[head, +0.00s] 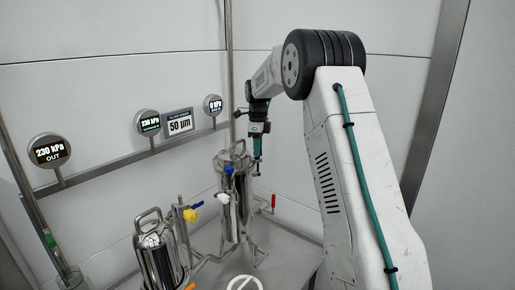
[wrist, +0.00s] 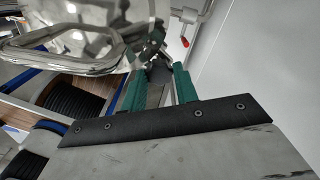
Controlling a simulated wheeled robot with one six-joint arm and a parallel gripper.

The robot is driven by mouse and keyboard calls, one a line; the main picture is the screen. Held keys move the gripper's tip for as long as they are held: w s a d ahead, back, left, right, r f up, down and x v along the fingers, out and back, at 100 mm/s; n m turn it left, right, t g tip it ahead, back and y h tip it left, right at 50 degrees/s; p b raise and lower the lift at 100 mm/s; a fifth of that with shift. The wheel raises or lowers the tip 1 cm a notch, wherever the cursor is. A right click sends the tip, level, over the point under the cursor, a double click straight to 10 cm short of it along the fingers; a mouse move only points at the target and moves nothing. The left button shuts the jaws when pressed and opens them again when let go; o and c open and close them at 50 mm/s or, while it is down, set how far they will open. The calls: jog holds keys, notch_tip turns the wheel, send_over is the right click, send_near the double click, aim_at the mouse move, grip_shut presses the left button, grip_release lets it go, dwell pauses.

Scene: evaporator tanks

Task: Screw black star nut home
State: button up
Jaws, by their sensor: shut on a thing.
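My gripper (wrist: 158,88) has two green fingers, shut on a dark grey-black piece (wrist: 160,73) that looks like the black star nut. It sits at the fingertips, beside the rim of a shiny steel tank (wrist: 88,42). In the head view, my gripper (head: 257,166) points down just right of the top of the rear steel tank (head: 232,208). The nut is too small to make out there. The fingers hide part of it in the wrist view, and I cannot tell how far it sits on its thread.
A second steel tank (head: 160,258) with a handle stands front left. A red-tipped lever (head: 273,201) is right of the rear tank. Gauges (head: 50,152) line the wall rail.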

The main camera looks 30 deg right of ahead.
jog(key=m, duration=0.5)
jog(key=shift+m, duration=0.3)
jog(key=m, duration=0.4)
jog(key=shift+m, duration=0.3)
jog(key=o, duration=1)
jog(key=shift+d, duration=0.1)
jog(key=shift+r, duration=0.1)
jog(key=shift+r, duration=3.95)
